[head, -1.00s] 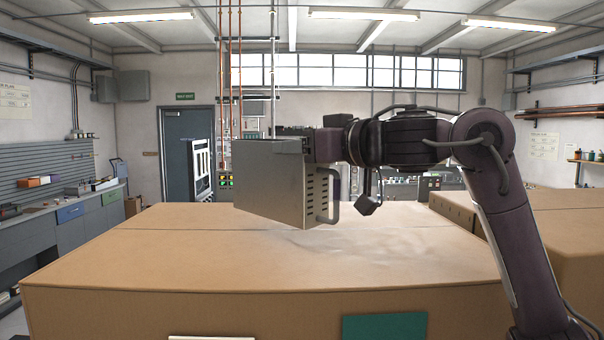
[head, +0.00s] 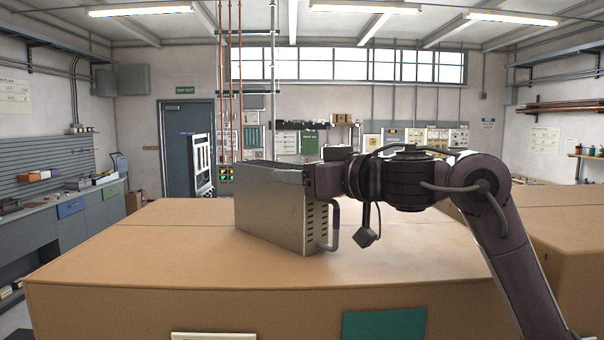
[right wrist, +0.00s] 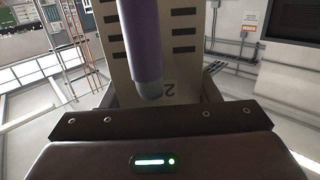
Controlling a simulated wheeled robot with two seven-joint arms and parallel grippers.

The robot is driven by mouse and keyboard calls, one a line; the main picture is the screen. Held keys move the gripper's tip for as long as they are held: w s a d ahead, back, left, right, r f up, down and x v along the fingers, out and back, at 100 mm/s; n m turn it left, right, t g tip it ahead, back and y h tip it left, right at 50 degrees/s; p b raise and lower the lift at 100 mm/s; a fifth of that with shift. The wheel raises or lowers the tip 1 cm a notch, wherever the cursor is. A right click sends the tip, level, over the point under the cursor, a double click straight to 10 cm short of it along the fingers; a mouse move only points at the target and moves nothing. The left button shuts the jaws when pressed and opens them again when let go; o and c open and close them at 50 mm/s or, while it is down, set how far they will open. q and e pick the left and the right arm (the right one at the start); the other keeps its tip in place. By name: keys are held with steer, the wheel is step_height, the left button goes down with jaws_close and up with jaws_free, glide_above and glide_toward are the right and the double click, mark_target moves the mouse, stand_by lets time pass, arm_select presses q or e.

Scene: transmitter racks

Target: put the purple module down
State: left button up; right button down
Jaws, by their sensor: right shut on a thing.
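The module (head: 275,208) is a grey metal box with slots in its front face and a handle (head: 333,225) on that face. It is upright over the cardboard-brown top (head: 160,250) in the head view. Its lower edge appears to meet that top, but I cannot be sure of contact. My right gripper (head: 328,180) is shut on the handle; its fingers are largely hidden. My left gripper is not in view.
Brown surface is clear left and right of the module. Another brown block (head: 560,225) stands at the right. A workbench (head: 60,225) runs along the left wall. Racks with panels (head: 420,139) stand at the back. A green patch (head: 385,324) is on the near side.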

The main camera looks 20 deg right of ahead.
steer(key=c, duration=0.8)
jaws_free()
steer(key=shift+c, duration=0.2)
steer(key=o, duration=0.3)
steer(key=shift+s, duration=0.15)
steer(key=shift+o, duration=0.2)
steer(key=shift+r, duration=0.1)
steer(key=b+v, duration=0.6)
steer(key=v, duration=0.5)
steer(key=shift+s+d, duration=0.15)
steer(key=shift+s, duration=0.25)
